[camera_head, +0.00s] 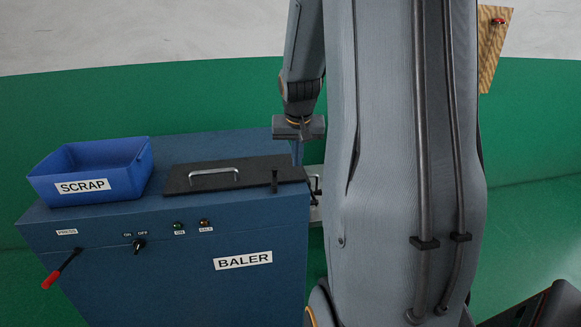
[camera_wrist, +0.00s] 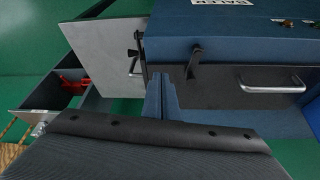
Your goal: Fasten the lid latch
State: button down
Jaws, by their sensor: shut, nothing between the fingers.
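The blue baler (camera_head: 140,250) has a dark flat lid (camera_head: 225,180) on its top, lying closed, with a silver handle (camera_head: 214,175). A small black latch lever (camera_head: 275,181) stands up at the lid's front right corner.
A blue scrap bin (camera_head: 95,172) stands on the baler's left. A red-handled lever (camera_head: 62,270) and switches are on the front. In the wrist view a grey panel (camera_wrist: 108,50) with a black fitting stands beside the baler, near open compartments holding something red (camera_wrist: 75,82).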

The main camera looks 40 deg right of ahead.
jog(key=shift+s+d+r+b, duration=0.15)
jog(key=shift+s+r, duration=0.15)
jog(key=shift+r, duration=0.55)
jog(key=shift+s+r+b, duration=0.1)
jog(key=shift+s+r, duration=0.25)
jog(key=shift+r, duration=0.5)
jog(key=shift+s+d+r+b, duration=0.15)
jog(key=shift+s+r, duration=0.15)
jog(key=shift+r, duration=0.55)
